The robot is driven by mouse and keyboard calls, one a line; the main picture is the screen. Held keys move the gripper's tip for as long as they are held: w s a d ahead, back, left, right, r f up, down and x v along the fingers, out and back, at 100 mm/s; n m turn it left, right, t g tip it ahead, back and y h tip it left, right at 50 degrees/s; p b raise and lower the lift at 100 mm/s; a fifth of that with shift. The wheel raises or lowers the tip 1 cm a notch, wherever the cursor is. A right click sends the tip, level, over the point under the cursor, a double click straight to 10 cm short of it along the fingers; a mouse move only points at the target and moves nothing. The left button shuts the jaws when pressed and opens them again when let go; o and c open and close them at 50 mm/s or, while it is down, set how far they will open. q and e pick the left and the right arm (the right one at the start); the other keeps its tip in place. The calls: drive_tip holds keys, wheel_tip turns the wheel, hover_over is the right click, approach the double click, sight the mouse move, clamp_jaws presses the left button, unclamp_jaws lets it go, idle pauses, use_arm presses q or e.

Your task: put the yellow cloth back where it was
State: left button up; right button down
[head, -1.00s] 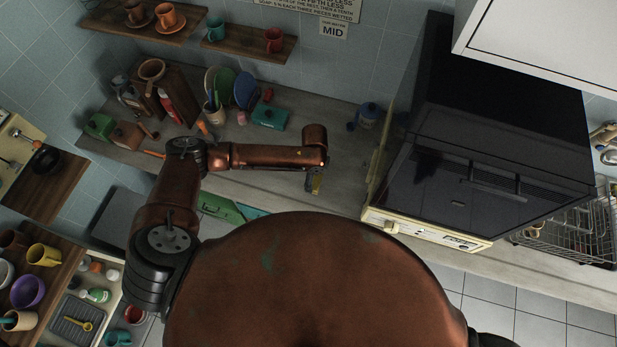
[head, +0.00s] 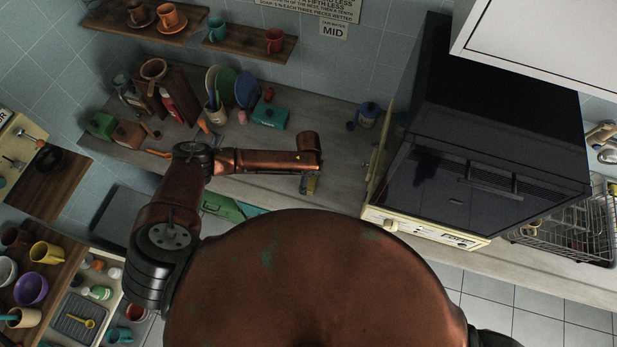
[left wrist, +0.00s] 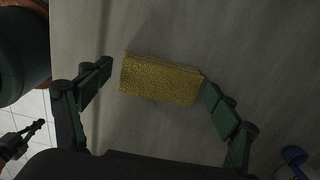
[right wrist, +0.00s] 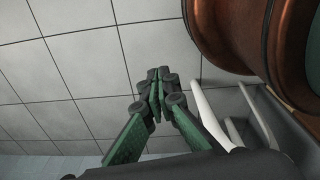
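The yellow cloth (left wrist: 160,79) is a thick, folded, textured block on the pale counter in the left wrist view. In the head view a small yellow patch of it (head: 311,187) shows beneath the end of my left arm. My left gripper (left wrist: 158,78) is open around the cloth. Its right finger is at the cloth's right end, seemingly touching. A small gap shows between the left finger and the cloth's left end. My right gripper (right wrist: 158,92) is shut and empty above the tiled floor. It is hidden in the head view.
The counter (head: 340,128) has free room behind my left arm. A teal box (head: 270,115), a blue jar (head: 367,115) and a plate rack stand at the back. The dark oven (head: 470,150) is to the right, with a wire dish rack (head: 565,235) beyond.

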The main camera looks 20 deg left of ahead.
sight(309, 180)
use_arm(q)
drive_tip(key=shift+o, duration=0.4)
wheel_tip(309, 180, up, 12)
drive_tip(key=b, duration=0.1)
use_arm(e)
drive_tip(key=shift+w+a+f, duration=0.25)
drive_tip(key=shift+w+f, duration=0.2)
drive_tip(key=shift+f, duration=0.25)
drive_tip(key=shift+d, duration=0.1)
